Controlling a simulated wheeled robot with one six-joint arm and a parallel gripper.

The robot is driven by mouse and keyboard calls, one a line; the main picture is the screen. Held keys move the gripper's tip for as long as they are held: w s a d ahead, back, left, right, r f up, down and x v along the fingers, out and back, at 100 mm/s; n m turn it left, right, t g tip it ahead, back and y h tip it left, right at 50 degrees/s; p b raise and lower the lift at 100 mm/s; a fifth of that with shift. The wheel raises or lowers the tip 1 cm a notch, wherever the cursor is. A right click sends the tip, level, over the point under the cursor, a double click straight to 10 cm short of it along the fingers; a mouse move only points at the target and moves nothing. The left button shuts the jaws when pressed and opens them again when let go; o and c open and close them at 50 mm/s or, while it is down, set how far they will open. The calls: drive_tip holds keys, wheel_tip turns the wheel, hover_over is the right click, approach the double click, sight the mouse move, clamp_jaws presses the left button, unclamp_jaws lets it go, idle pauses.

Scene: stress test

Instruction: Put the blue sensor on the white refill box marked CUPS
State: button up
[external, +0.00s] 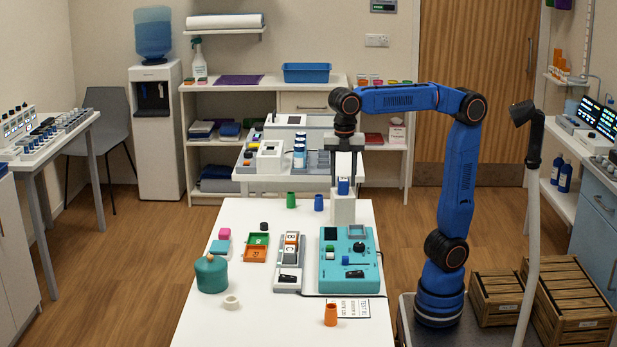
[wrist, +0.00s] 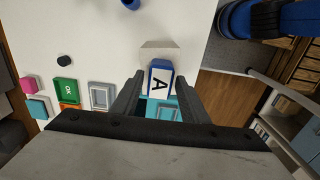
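A small blue block with a white face marked A, seemingly the blue sensor (external: 343,187), is on a tall white stand (external: 342,209) at the back right of the white table. In the wrist view the block (wrist: 159,80) sits between the fingers, with gaps visible beside it. My gripper (external: 344,179) points down around the block and looks open. A small white box (external: 397,134) stands on the shelf unit at the back right. Its marking is too small to read, so I cannot tell whether it says CUPS.
On the white table (external: 215,318) are a teal control panel (external: 350,274), a grey device (external: 288,279), green and orange trays (external: 256,254), a teal jar (external: 211,274) and an orange cup (external: 331,315). A white equipment bench (external: 262,178) stands close behind.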

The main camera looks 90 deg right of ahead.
sight(343, 179)
drive_tip(key=shift+r, duration=0.1)
wheel_tip(343, 179, up, 12)
idle(0.8)
drive_tip(key=s+d+f+m+t, duration=0.1)
drive_tip(key=s+d+f+m, duration=0.5)
drive_tip(key=f, duration=0.5)
drive_tip(key=s+d+f+m+t, duration=0.2)
drive_tip(key=s+d+f+m, duration=0.4)
drive_tip(key=f, duration=0.5)
drive_tip(key=s+d+f+m+t, duration=0.1)
drive_tip(key=s+d+f+m, duration=0.5)
drive_tip(key=f, duration=0.5)
drive_tip(key=shift+s+d+f+t, duration=0.25)
drive_tip(key=shift+s+f+t, duration=0.15)
drive_tip(key=shift+s, duration=0.6)
